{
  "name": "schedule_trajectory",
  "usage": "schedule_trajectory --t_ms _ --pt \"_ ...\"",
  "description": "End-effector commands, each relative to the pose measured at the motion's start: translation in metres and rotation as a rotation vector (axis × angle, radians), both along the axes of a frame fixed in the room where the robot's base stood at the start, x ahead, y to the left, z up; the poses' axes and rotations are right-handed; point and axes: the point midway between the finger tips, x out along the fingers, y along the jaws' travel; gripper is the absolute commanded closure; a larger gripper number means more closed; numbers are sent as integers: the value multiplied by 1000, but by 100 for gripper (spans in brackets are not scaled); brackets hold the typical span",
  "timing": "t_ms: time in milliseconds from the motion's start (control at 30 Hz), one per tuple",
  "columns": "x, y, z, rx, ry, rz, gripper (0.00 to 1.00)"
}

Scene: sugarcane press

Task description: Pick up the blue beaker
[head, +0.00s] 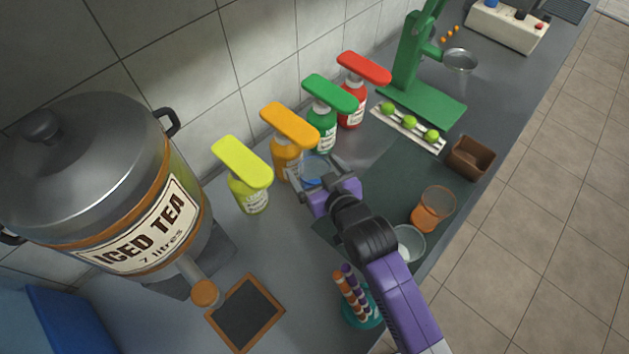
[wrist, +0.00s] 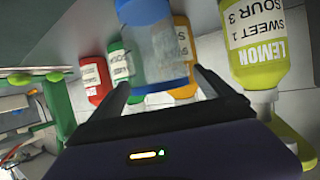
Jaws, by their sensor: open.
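The blue beaker (head: 314,167) stands on the grey counter in front of the orange and green bottles. It is clear with a blue tint, and partly hidden by my gripper in the head view. My gripper (head: 319,176) is open, with its fingers spread at the beaker's near side. In the wrist view the blue beaker (wrist: 157,45) shows large, between the two dark fingers of my gripper (wrist: 164,84). I cannot tell whether either finger touches it.
Yellow (head: 249,192), orange (head: 288,155), green (head: 325,125) and red (head: 352,103) pump bottles stand close behind. An iced tea urn (head: 110,190) is at left. An orange beaker (head: 433,208), a clear bowl (head: 409,243) and a brown box (head: 470,158) are at right.

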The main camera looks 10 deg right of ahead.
Motion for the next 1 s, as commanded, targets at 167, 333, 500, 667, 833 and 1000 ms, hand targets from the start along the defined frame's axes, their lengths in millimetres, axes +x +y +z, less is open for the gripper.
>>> schedule_trajectory --t_ms 167,333,500,667,833,1000 --pt "0 0 0 0 0 0 36" --pt "0 0 0 0 0 0 70" --pt "0 0 0 0 -1 0 100" --pt "0 0 0 0 -1 0 100" --pt "0 0 2 0 -1 0 100" --pt "0 0 7 0 -2 0 100"
